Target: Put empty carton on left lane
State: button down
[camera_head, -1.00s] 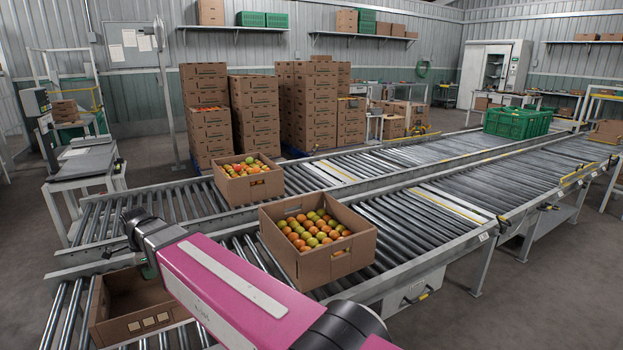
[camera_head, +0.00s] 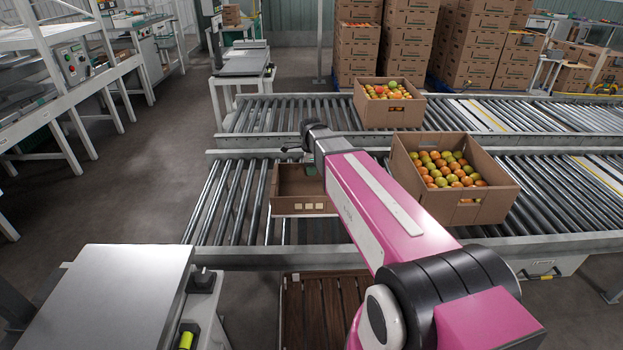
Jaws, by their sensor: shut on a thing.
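An empty, open brown carton (camera_head: 287,207) is at the left part of the near roller lane (camera_head: 232,205). Pale square marks show on its near wall. My pink arm reaches over its right side and hides part of it. My gripper (camera_head: 309,170) is at the carton's far side, mostly hidden behind the arm, and is shut on the carton. I cannot tell whether the carton's bottom touches the rollers. The far roller lane (camera_head: 265,118) runs parallel behind.
Another filled carton (camera_head: 400,114) stands on the far lane. A steel table (camera_head: 110,300) is at lower left, beside a wooden slatted surface (camera_head: 320,312). Left rollers are clear.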

aim_at(311, 181)
jog(key=shift+f, duration=2)
jog(key=c, duration=1.3)
grip_release()
jog(key=shift+f, duration=0.1)
notch_tip(311, 181, up, 12)
jog(key=shift+r, duration=0.15)
